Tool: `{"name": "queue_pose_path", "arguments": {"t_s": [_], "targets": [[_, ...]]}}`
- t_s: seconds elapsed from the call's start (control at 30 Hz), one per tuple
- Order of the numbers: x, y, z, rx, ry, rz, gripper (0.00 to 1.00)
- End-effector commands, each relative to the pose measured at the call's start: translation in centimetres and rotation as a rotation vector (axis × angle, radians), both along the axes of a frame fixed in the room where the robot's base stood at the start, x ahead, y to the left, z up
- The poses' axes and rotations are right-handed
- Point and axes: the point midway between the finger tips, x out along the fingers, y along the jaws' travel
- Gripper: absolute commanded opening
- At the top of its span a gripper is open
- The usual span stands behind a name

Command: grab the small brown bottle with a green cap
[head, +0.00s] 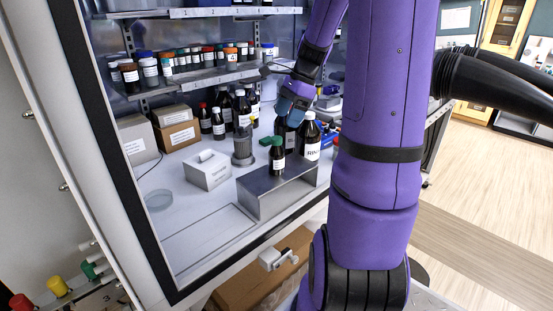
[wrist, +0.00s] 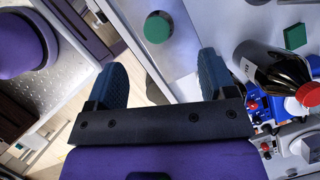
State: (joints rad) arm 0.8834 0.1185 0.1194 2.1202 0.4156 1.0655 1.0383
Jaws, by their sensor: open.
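The small brown bottle (head: 277,163) with a green cap stands upright on a grey metal riser (head: 262,200) in the head view. In the wrist view its round green cap (wrist: 157,27) shows from above, beyond the gap between my fingertips; its body is mostly hidden there. My gripper (head: 294,100) is above and behind the bottle in the head view. In the wrist view its two blue fingers (wrist: 162,78) are spread apart with nothing between them. The gripper and bottle are apart.
A grey device (head: 243,148) and white box (head: 206,171) stand left. Shelves (head: 200,80) hold several bottles. The front left worktop is mostly clear.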

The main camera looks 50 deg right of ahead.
Motion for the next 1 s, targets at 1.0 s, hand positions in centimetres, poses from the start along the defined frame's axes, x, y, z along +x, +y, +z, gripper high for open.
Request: {"name": "queue_pose_path", "arguments": {"t_s": [1.0], "targets": [[1.6,3.9,-8.7,-0.002,-0.001,0.005,0.77]]}}
